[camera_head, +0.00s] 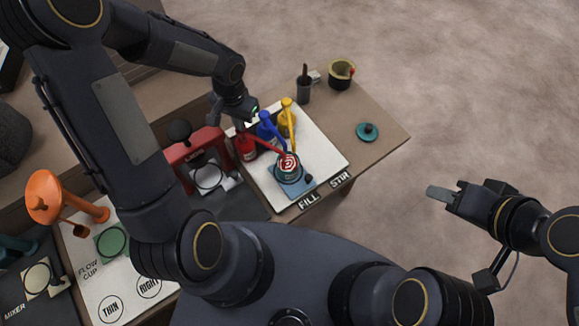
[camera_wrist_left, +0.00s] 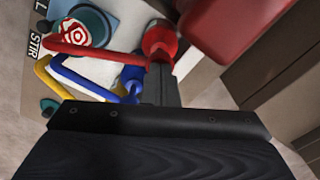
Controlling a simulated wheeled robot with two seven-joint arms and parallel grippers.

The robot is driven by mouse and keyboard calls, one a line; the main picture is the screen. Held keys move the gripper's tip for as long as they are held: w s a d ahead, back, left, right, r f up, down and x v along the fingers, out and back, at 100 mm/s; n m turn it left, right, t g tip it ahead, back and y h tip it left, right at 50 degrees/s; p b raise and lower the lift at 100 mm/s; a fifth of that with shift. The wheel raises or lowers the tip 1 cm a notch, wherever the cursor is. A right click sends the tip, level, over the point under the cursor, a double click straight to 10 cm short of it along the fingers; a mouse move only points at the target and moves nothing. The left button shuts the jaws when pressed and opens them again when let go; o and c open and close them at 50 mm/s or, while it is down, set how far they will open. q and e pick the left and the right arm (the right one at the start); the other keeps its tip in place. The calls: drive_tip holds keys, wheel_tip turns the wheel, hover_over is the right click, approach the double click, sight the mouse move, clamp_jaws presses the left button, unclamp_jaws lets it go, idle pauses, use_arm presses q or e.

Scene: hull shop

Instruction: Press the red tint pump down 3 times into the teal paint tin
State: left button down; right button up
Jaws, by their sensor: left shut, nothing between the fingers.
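The red tint pump (camera_head: 246,150) stands at the left of the white board, and its long red spout reaches over the teal paint tin (camera_head: 289,176). The open tin shows a red-and-white spiral. In the left wrist view the red pump (camera_wrist_left: 160,38) is just beyond my fingers, and the tin (camera_wrist_left: 98,22) is at upper left. My left gripper (camera_head: 240,122) is shut and empty, pointing down at the red pump's head; whether it touches is unclear. My right gripper (camera_head: 438,193) is over the floor at right, away from everything; its finger gap is hidden.
Blue (camera_head: 266,131) and yellow (camera_head: 287,122) pumps stand close beside the red one. The tin sits on a blue pad (camera_head: 305,186). A red stand (camera_head: 194,147) is left of the board. A teal lid (camera_head: 368,131) lies on clear table at right.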

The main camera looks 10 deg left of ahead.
use_arm(q)
drive_tip(key=shift+f, duration=0.45)
drive_tip(key=shift+r, duration=0.2)
drive_tip(key=shift+r+p, duration=0.95)
drive_tip(key=shift+r, duration=0.45)
drive_tip(key=shift+f, duration=0.2)
